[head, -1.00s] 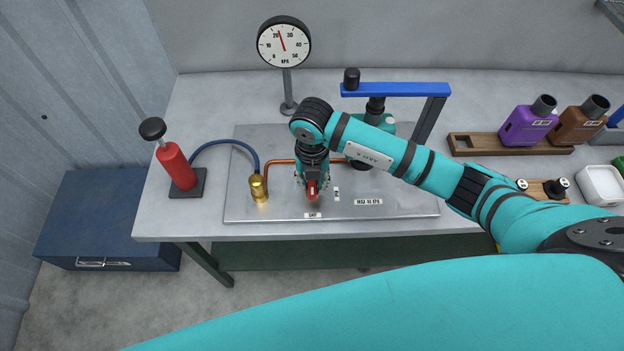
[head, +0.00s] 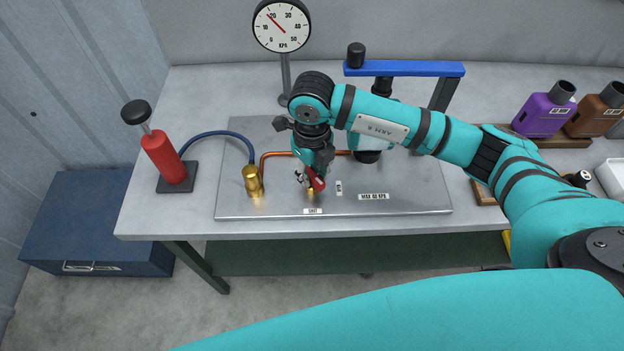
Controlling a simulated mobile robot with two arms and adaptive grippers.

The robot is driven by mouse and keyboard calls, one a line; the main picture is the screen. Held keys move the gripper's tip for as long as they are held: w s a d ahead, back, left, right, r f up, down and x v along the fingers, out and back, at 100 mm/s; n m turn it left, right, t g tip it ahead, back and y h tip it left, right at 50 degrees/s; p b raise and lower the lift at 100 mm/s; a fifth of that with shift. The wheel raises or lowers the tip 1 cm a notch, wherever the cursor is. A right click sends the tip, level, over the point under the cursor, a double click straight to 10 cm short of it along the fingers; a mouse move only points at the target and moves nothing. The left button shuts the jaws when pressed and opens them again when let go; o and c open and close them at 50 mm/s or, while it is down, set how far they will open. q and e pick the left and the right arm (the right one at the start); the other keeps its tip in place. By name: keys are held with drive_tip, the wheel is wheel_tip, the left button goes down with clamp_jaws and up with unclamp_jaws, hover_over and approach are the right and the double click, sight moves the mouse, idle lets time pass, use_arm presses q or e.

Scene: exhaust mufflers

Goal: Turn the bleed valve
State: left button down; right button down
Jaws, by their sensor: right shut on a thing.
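The bleed valve has a red lever (head: 317,181) and a small brass body (head: 311,193) on the metal plate (head: 420,205). My right gripper (head: 312,178) points down from above and is shut on the red lever. The lever lies slanted, and the gripper hides part of it. My left gripper is out of view.
A red hand pump (head: 163,157) stands left, its blue hose (head: 215,134) running to a brass fitting (head: 253,181). A copper pipe (head: 275,155) leads on. A blue bar (head: 405,69) stands behind my right arm. Purple (head: 543,112) and brown (head: 596,112) mufflers stand right.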

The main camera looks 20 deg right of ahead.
sight(312, 175)
drive_tip(key=n+b, duration=0.8)
drive_tip(key=b, duration=0.2)
drive_tip(key=shift+f, duration=0.2)
drive_tip(key=shift+r+n+b, duration=0.25)
drive_tip(key=shift+n+b, duration=0.85)
drive_tip(key=shift+b, duration=0.1)
drive_tip(key=c, duration=1.2)
unclamp_jaws()
drive_tip(key=shift+o, duration=0.2)
wheel_tip(312, 175, up, 12)
